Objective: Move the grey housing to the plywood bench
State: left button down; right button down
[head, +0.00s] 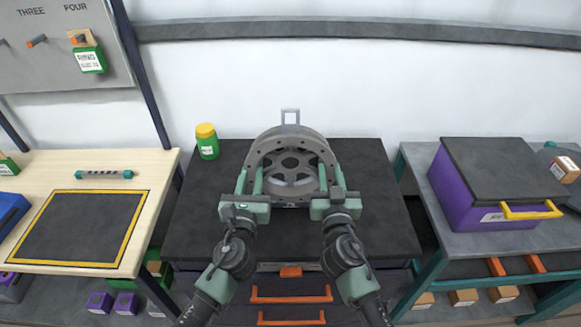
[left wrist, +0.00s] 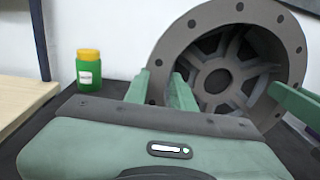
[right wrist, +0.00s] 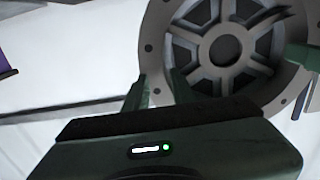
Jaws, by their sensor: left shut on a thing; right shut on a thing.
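The grey housing (head: 291,140) is a round ring with bolt holes and a spoked hub. It stands upright over the black-topped cabinet in the middle of the head view; I cannot tell whether it touches the top. My left gripper (head: 249,184) is shut on its left rim, and my right gripper (head: 331,180) is shut on its right rim. The housing also shows in the left wrist view (left wrist: 283,28) and the right wrist view (right wrist: 152,48). The plywood bench (head: 148,165) is at the left, with a yellow-bordered dark mat (head: 81,228) on it.
A green jar with a yellow lid (head: 207,141) stands at the black top's (head: 205,235) back left corner. A purple box (head: 465,195) sits on the right table. A gap separates bench and cabinet. The mat is bare.

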aim_at(331, 157)
jog(key=shift+r+p, duration=1.6)
jog(key=shift+r, duration=0.55)
